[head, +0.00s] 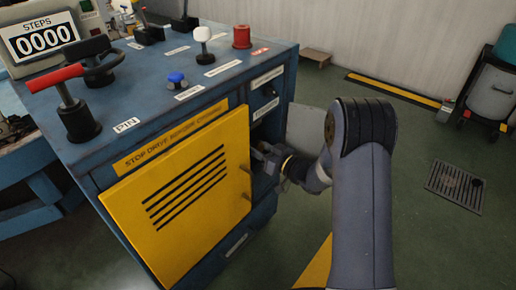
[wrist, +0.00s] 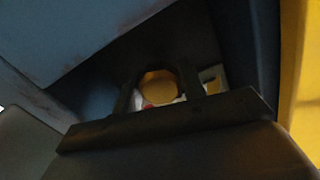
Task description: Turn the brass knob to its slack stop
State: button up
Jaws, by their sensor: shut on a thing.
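The brass knob (wrist: 159,87) shows in the wrist view as a round yellow-brown face inside a dark recess. A dark finger of my gripper (wrist: 158,94) stands on each side of it, and the gripper is shut on the knob. A white and red patch shows just behind the knob, too small to read. In the head view my gripper (head: 265,156) reaches into the cabinet opening behind the open yellow door (head: 185,200). The knob is hidden there.
The blue cabinet (head: 150,88) carries a red-handled lever (head: 68,88), a white knob (head: 203,36), a blue knob (head: 176,79) and a red button (head: 242,37). A counter (head: 45,38) reads 0000. The yellow door edge is close beside my wrist.

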jog(key=o, duration=1)
jog(key=shift+c, duration=0.2)
jog(key=p+v, duration=0.2)
jog(key=v, duration=0.8)
jog(key=shift+s+d, duration=0.25)
jog(key=shift+d, duration=0.05)
jog(key=b+x, duration=0.2)
jog(key=x, duration=0.8)
jog(key=shift+w+a+f, duration=0.1)
jog(key=shift+w+a, duration=0.1)
jog(key=shift+a, duration=0.05)
jog(key=shift+w+a, duration=0.1)
jog(key=shift+m, duration=0.3)
